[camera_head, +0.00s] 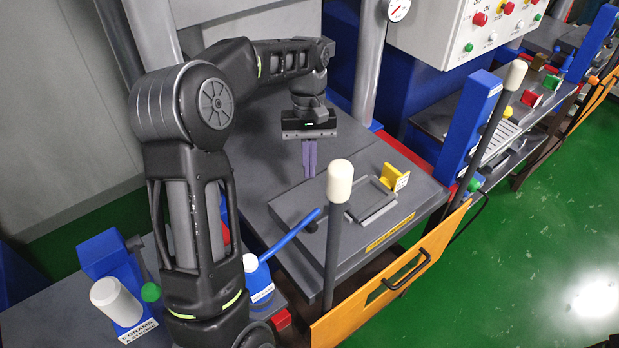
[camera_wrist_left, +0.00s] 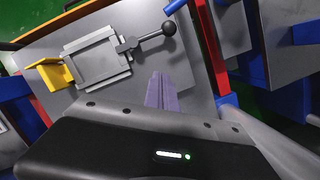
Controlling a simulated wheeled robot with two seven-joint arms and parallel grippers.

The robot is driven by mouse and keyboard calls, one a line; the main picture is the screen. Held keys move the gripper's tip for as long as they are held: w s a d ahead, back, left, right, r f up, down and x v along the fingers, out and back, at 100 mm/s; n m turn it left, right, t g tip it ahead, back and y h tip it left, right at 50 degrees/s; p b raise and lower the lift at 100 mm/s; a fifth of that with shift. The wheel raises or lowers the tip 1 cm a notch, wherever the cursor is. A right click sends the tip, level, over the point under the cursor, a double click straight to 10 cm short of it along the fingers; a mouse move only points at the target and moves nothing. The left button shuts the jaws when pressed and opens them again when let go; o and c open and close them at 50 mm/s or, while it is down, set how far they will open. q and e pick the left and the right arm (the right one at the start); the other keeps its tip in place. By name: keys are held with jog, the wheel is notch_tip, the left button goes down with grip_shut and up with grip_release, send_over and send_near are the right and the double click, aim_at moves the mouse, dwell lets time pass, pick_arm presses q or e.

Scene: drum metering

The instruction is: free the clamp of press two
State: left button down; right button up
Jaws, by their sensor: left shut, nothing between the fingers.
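The clamp on the grey press bed (camera_head: 270,130) is a short lever with a black ball knob (camera_wrist_left: 168,29); its pivot (camera_wrist_left: 126,44) is beside a rectangular frame (camera_wrist_left: 97,60). In the head view the knob (camera_head: 311,226) shows small and dark near the blue rod, and the frame (camera_head: 372,205) lies to its right. My left gripper (camera_head: 309,172) points down over the bed, behind the knob and apart from it. Its purple fingers are shut and empty; they also show in the left wrist view (camera_wrist_left: 160,80), below the knob. My right gripper is in neither view.
A yellow block (camera_head: 394,177) stands at the frame. A dark post with a white top (camera_head: 340,181) rises at the front, by an orange gate (camera_head: 395,275) with a black handle. A blue rod (camera_head: 288,236) slants up beside the knob. A grey column (camera_head: 369,60) stands behind.

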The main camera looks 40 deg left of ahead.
pick_arm(q)
jog(key=b+x, duration=0.4)
jog(key=x, duration=0.1)
jog(key=shift+w+a, duration=0.1)
jog(key=p+x, duration=0.1)
jog(key=x, duration=0.3)
jog(key=shift+p, duration=0.4)
jog(key=s+d, duration=0.1)
jog(key=s+d+p, duration=0.1)
jog(key=s, duration=0.1)
jog(key=shift+d+r, duration=0.2)
jog(key=shift+r, duration=0.2)
jog(key=shift+s+d, duration=0.15)
jog(key=shift+f, duration=0.1)
jog(key=shift+d, duration=0.1)
